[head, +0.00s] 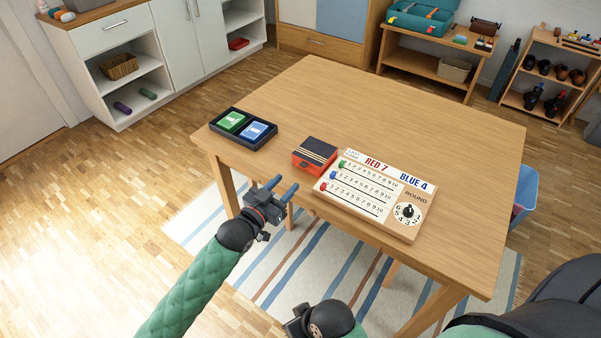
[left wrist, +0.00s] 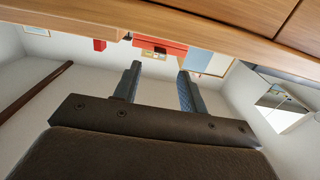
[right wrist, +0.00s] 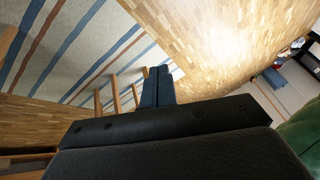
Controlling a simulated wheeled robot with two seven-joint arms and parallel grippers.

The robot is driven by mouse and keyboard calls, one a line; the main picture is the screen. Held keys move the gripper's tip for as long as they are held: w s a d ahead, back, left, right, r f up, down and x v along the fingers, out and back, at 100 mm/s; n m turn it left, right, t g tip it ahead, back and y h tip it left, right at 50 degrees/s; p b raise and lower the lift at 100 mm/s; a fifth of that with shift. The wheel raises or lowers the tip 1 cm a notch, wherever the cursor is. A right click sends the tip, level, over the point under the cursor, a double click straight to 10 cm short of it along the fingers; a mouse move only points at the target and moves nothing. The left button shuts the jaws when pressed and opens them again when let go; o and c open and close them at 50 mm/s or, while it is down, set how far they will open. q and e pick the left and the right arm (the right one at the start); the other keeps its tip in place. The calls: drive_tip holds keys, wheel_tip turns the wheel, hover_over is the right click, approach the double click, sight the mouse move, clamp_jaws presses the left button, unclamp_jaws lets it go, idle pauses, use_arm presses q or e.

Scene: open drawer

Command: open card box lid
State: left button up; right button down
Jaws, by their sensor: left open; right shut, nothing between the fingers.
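The card box (head: 310,163) is a small red box with a dark, striped lid lying closed on top. It stands near the table's front edge, left of the scoreboard. My left gripper (head: 285,189) is open and empty, in front of the table edge, below and left of the box.
A scoreboard (head: 416,188) lies right beside the card box. A black tray (head: 262,139) with green and blue card stacks lies at the table's left. The rear and right of the table (head: 400,110) are clear. A striped rug (head: 225,240) lies below.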

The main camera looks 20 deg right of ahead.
sight(302, 166)
use_arm(q)
drive_tip(key=shift+p+x, duration=0.6)
drive_tip(key=shift+x, duration=3.25)
drive_tip(key=shift+a, duration=0.1)
use_arm(e)
drive_tip(key=shift+s+d+r+h, duration=0.3)
drive_tip(key=shift+d+r, duration=0.5)
drive_tip(key=shift+r, duration=0.1)
use_arm(q)
drive_tip(key=shift+c, duration=0.2)
clamp_jaws()
use_arm(e)
drive_tip(key=shift+f, duration=0.1)
